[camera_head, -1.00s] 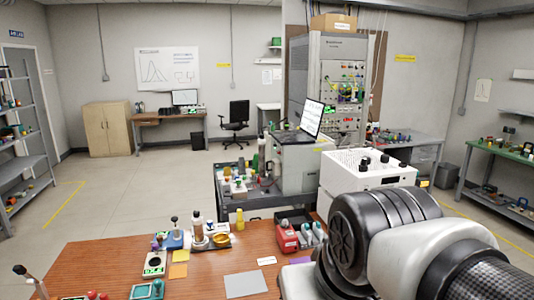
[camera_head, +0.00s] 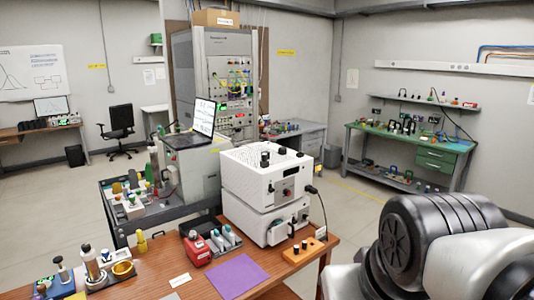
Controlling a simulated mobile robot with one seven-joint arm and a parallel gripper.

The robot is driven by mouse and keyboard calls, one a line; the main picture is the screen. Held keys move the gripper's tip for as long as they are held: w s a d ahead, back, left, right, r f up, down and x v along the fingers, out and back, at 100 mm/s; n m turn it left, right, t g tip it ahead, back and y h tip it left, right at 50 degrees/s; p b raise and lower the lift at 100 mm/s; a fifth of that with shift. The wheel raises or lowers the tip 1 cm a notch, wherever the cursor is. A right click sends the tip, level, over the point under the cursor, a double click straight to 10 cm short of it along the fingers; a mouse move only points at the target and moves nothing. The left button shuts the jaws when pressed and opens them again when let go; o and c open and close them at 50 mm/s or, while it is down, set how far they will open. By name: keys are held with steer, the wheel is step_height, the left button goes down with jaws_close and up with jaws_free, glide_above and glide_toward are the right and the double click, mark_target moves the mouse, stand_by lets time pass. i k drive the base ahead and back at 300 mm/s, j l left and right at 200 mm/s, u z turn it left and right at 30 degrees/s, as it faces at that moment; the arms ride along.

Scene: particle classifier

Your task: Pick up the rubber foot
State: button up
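I cannot pick out a rubber foot for certain. Small black pieces (camera_head: 265,158) stand on top of the white instrument (camera_head: 240,180); they are too small to tell what they are. Part of my arm fills the lower right corner. My gripper is outside the picture.
The instrument stands on a brown wooden table (camera_head: 150,268). A purple mat (camera_head: 236,278), a red device (camera_head: 197,249) and a wooden block with black knobs (camera_head: 304,251) lie in front. A dark cart (camera_head: 122,215) stands behind. A green bench (camera_head: 405,146) is at the far right, with open floor before it.

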mark_target(282, 151)
steer(key=i+l+u, duration=0.2)
steer(key=i+l, duration=0.25)
steer(key=i+l+u, duration=0.2)
steer(key=i+l, duration=0.3)
steer(key=i+l+u, duration=0.2)
steer(key=i+l, duration=0.4)
steer(key=i+l+u, duration=0.2)
steer(key=i+l, duration=0.25)
steer(key=l, duration=0.2)
